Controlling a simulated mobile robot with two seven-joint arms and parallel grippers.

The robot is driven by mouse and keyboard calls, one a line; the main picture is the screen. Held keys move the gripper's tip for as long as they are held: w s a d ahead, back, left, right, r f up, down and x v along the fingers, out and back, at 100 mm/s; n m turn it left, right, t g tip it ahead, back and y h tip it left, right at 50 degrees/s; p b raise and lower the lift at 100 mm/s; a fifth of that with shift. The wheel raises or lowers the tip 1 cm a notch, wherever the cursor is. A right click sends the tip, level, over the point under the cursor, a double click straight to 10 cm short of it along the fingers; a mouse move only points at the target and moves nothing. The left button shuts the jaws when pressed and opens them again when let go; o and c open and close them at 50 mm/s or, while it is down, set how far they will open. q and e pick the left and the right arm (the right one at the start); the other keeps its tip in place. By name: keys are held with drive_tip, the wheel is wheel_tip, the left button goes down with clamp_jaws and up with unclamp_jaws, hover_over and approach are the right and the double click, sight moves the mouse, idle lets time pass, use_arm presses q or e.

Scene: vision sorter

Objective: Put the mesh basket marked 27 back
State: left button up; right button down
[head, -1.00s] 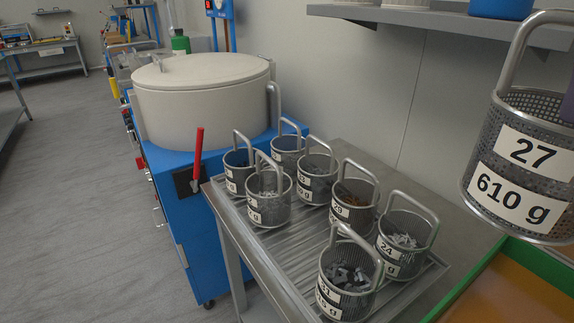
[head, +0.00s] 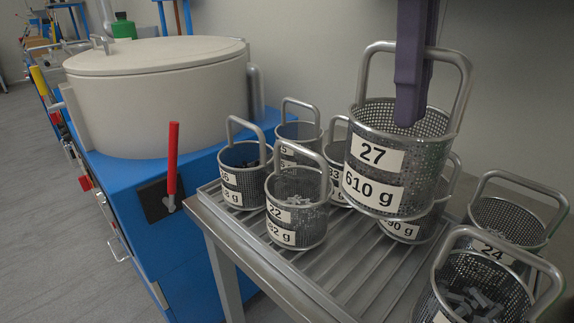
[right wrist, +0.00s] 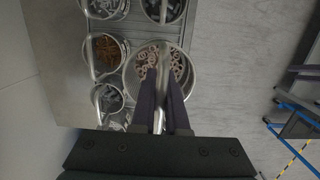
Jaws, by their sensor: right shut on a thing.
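The mesh basket marked 27 (head: 420,165), labelled 610 g, hangs upright from its handle over the back part of the ribbed tray. It hides parts of the baskets behind it. My right gripper (head: 408,112) comes down from above, its purple fingers in front of the basket's mesh. In the right wrist view, the fingers (right wrist: 163,108) are shut on the handle, and pinkish ring-shaped parts lie inside the basket (right wrist: 130,73). My left gripper is not in view.
The ribbed tray (head: 335,282) holds several other baskets, among them 22 (head: 298,205) and 24 (head: 500,212). Bare tray shows in front of basket 27. A blue cabinet with a white drum (head: 160,100) and a red lever (head: 172,165) stands at left.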

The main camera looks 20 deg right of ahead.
wheel_tip(320, 180, down, 14)
drive_tip(key=b, duration=0.2)
drive_tip(key=shift+r, duration=0.2)
drive_tip(key=c, duration=0.9)
unclamp_jaws()
drive_tip(key=shift+f, duration=0.15)
